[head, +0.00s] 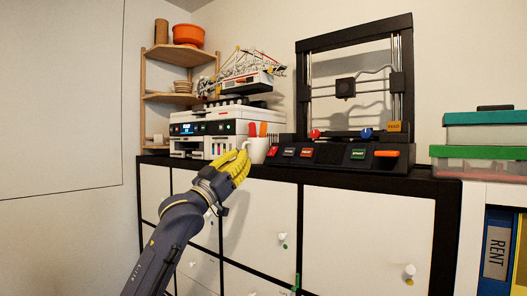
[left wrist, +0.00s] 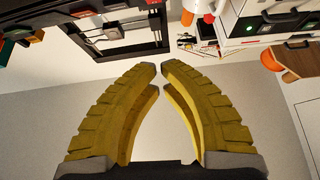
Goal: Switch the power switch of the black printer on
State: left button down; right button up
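The black printer (head: 404,95) is an open-framed machine on the cabinet top. Its front base carries small dark, red and green labelled buttons, a green button (head: 358,153) and an orange switch-like part (head: 387,153) at the right end. I cannot tell which is the power switch or its state. The black printer's frame (left wrist: 115,45) also shows upside down in the left wrist view. My left gripper (head: 246,157) is left of the black printer, in front of the white cup. Its yellow fingertips (left wrist: 159,69) nearly meet, with nothing between them. My right gripper is not in view.
A white cup (head: 258,152) with orange and red items stands between the printers. A white printer (head: 188,130) and wooden corner shelf (head: 151,97) are at left. Stacked boxes (head: 485,152) stand at right. The space before the black printer's front is clear.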

aim_at(273, 151)
pick_arm(q)
jog(key=shift+d+f+n, duration=0.1)
jog(key=shift+f+n, duration=0.1)
jog(key=shift+n, duration=0.1)
jog(key=shift+w, duration=0.1)
jog(key=w+d+r, duration=0.2)
jog(key=w+d, duration=0.4)
jog(key=w, duration=0.3)
jog(key=shift+d+r, duration=0.2)
jog(key=shift+d, duration=0.2)
dwell(0.4)
jog(key=shift+a, duration=0.1)
